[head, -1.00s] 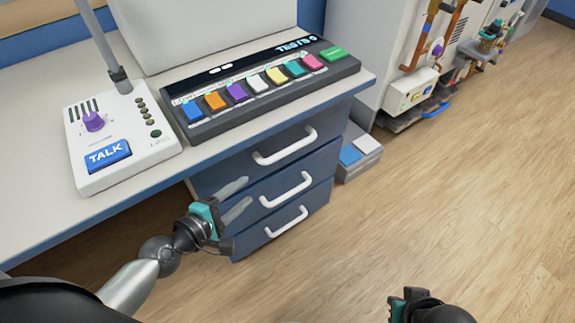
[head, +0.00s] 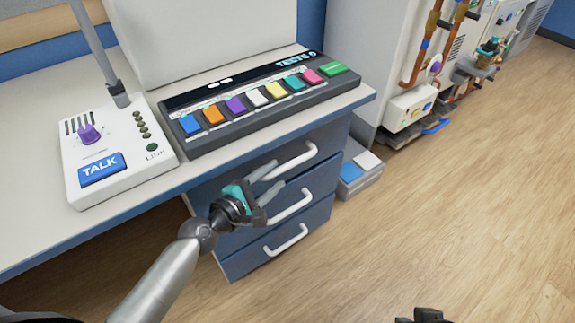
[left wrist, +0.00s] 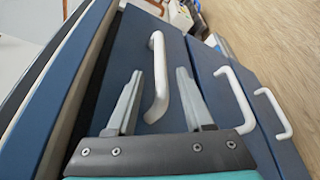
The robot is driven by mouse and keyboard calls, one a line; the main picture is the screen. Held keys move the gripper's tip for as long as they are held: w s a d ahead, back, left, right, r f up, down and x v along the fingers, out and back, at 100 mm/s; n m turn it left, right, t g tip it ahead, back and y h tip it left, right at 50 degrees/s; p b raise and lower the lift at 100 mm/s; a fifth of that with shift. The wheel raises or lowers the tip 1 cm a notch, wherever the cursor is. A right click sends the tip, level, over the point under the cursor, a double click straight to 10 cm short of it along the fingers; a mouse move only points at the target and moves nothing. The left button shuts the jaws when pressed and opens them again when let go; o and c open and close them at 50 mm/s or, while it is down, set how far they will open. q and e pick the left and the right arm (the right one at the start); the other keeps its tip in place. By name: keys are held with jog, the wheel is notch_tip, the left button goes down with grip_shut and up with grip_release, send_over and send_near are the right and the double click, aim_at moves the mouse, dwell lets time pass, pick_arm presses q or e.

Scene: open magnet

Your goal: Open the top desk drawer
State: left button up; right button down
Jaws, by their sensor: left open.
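The blue desk drawers stand under the desk top, stacked, each with a white bar handle. The top drawer (head: 322,142) looks shut, and its handle (head: 299,161) is partly behind my left gripper's fingers. My left gripper (head: 272,181) is open and empty in front of the top drawer. In the left wrist view, the top handle (left wrist: 160,75) lies between the two spread fingers (left wrist: 158,90); I cannot tell whether they touch it. My right gripper (head: 424,316) shows only in part at the bottom edge, and its fingers cannot be made out.
The middle handle (head: 290,206) and bottom handle (head: 286,240) are just below. On the desk (head: 240,145) stand a button panel (head: 262,105) and a white TALK box (head: 118,150). A grey box (head: 359,176) sits right of the drawers. The wooden floor at right is clear.

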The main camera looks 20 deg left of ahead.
aim_at(282, 171)
pick_arm(q)
jog(key=shift+b+x, duration=0.65)
jog(key=shift+x, duration=2.45)
pick_arm(e)
jog(key=shift+a+r+t, duration=0.1)
jog(key=shift+r+t, duration=0.3)
jog(key=shift+r, duration=0.9)
pick_arm(q)
jog(key=shift+c, duration=0.2)
grip_shut()
